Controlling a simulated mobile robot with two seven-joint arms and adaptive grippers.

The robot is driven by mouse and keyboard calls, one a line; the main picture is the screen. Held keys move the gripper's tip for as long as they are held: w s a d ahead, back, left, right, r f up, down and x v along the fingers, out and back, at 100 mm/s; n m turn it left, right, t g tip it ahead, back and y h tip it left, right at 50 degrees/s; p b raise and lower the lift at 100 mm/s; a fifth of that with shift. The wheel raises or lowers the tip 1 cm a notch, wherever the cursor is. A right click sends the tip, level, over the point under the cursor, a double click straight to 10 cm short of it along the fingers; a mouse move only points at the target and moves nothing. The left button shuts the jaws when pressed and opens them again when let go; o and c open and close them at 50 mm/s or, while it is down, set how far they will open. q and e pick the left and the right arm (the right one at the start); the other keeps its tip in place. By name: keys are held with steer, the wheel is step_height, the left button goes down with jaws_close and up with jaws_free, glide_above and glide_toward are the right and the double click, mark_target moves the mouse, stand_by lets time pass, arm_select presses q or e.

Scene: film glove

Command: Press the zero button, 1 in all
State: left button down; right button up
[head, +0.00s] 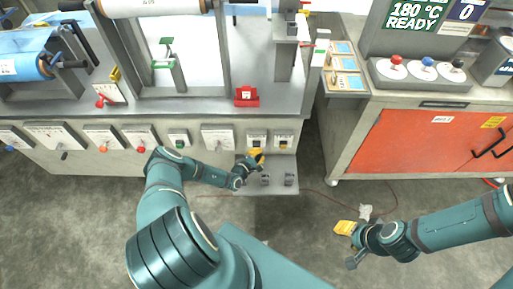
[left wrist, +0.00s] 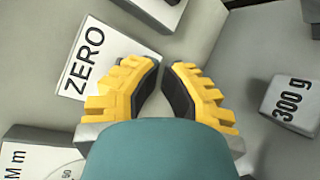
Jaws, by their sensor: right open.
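The white plate marked ZERO (left wrist: 85,62) shows on the left in the left wrist view, partly covered by a yellow finger. I cannot see its button there. My left gripper (left wrist: 167,64) points toward the bare grey surface beside the plate. Its fingertips are near each other with a narrow gap and nothing seen between them. In the head view my left gripper (head: 256,156) is just below two small white plates on the bench front; their lettering is too small to read. My right gripper (head: 344,230) is open and empty over the floor at the right.
Other control plates (head: 217,137) line the bench front. An orange-fronted cabinet (head: 420,140) stands right. A thin cable lies on the floor.

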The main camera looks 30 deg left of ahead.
arm_select(q)
steer(key=shift+s+d+p, duration=0.35)
steer(key=shift+s+p, duration=0.1)
steer(key=shift+s, duration=0.2)
steer(key=s+d+p, duration=0.1)
steer(key=s+p, duration=0.1)
steer(key=s, duration=0.1)
steer(key=s+d+p, duration=0.1)
steer(key=shift+s+d, duration=0.15)
steer(key=shift+d, duration=0.2)
stand_by(0.7)
